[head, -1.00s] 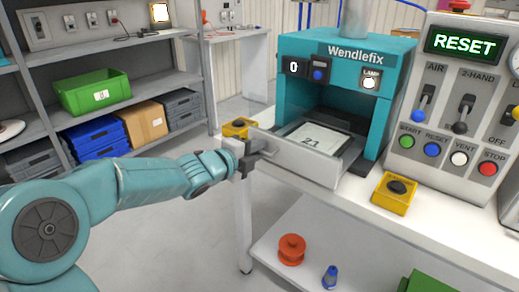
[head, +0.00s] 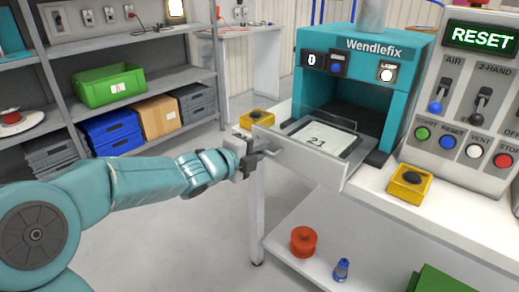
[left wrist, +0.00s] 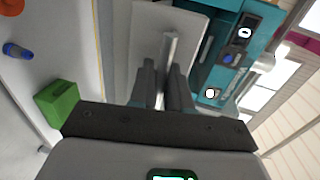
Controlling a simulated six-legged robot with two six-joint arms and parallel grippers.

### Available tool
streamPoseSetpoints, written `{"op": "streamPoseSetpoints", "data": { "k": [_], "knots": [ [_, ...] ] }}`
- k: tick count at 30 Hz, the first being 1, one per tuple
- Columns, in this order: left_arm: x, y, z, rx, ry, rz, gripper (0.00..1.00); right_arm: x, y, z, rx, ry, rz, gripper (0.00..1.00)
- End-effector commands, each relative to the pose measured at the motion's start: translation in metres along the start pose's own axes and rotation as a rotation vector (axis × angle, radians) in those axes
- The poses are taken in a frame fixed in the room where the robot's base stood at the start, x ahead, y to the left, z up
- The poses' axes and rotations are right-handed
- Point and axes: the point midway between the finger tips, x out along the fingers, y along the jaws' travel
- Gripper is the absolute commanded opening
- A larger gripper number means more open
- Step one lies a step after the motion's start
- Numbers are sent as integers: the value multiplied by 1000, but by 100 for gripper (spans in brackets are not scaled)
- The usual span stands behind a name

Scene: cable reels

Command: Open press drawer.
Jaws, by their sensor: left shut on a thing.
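The teal Wendlefix press (head: 365,58) stands on the white bench. Its drawer (head: 300,163) is pulled partly out of the front, and a sheet marked 21 (head: 318,139) lies in it. My left gripper (head: 262,148) is at the left part of the drawer front, shut on the drawer handle. In the left wrist view, the handle bar (left wrist: 170,48) runs between the fingers of my left gripper (left wrist: 163,82). The fingers hide part of the handle. My right gripper is not in view.
A control panel (head: 470,110) showing RESET stands at right. A red spool (head: 303,242) sits on the lower shelf. The floor left of the bench is clear.

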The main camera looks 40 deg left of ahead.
Motion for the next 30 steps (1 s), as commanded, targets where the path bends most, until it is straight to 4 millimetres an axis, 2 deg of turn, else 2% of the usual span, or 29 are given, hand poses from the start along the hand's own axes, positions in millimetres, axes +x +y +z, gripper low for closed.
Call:
{"op": "streamPoseSetpoints", "data": {
  "k": [4, 5, 6, 14, 17, 20, 30],
  "knots": [
    [0, 0, 1, 0, -2, -1, 0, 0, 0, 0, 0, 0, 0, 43],
    [-1, 0, 1, 0, -2, -1, 24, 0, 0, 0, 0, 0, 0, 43],
    [-1, 0, 1, 0, -2, -1, 29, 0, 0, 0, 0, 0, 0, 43],
    [-2, 0, 0, 0, -1, -1, 29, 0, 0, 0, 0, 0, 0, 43],
    [-9, -1, 1, 0, -2, 0, 29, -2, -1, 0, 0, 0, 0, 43],
    [-25, -2, 1, 0, -4, 0, 29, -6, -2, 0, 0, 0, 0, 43],
    [-114, -4, 2, 0, -9, 0, 29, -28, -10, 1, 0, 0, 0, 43]
  ]
}}
